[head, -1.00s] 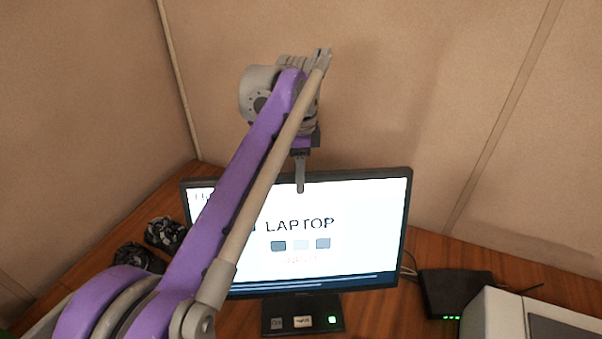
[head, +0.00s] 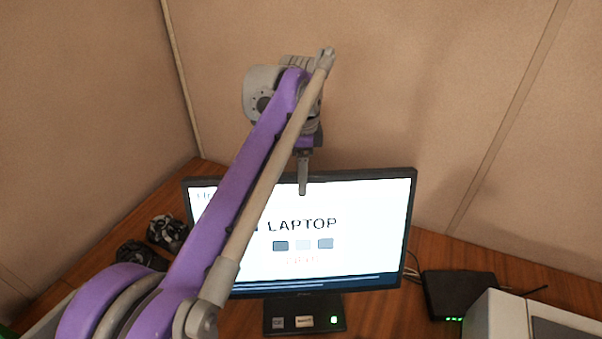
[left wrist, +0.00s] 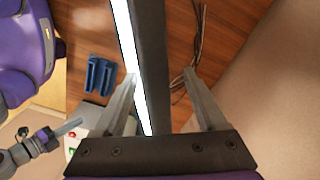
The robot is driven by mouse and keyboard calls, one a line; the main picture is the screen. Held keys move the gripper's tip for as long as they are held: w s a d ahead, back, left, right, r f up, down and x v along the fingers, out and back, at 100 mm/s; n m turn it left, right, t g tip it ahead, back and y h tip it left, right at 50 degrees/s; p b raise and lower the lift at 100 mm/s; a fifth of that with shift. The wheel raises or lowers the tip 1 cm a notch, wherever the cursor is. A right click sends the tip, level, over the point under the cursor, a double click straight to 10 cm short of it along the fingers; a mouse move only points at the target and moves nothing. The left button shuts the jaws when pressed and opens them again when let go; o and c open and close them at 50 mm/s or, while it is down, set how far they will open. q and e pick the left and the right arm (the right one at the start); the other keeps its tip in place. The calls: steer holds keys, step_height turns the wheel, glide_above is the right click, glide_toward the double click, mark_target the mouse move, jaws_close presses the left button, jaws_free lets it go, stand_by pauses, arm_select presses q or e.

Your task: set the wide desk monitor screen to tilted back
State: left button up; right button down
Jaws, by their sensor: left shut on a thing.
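The wide desk monitor (head: 370,225) stands on the wooden desk with its lit screen facing me, showing the word LAPTOP. In the left wrist view the two fingers of the left gripper (left wrist: 160,78) lie on either side of the monitor's dark top edge (left wrist: 150,40). The left arm hides the left part of the screen. Part of what looks like my right gripper (left wrist: 68,128) shows there too; its jaws are unclear.
A black box with green lights (head: 458,292) and a pale grey machine (head: 490,318) stand right of the monitor. Dark patterned items (head: 165,232) lie left. A blue object (left wrist: 100,75) lies on the screen side. Cables (left wrist: 195,50) and the partition walls (head: 400,90) are behind.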

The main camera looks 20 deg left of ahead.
arm_select(q)
step_height(320, 180, up, 8)
steer(key=shift+f+p, duration=0.25)
steer(key=shift+p, duration=0.25)
arm_select(e)
steer(key=shift+w+r, duration=0.5)
steer(key=shift+r, duration=0.25)
arm_select(q)
steer(key=shift+s+f, duration=0.1)
arm_select(e)
steer(key=shift+s, duration=0.15)
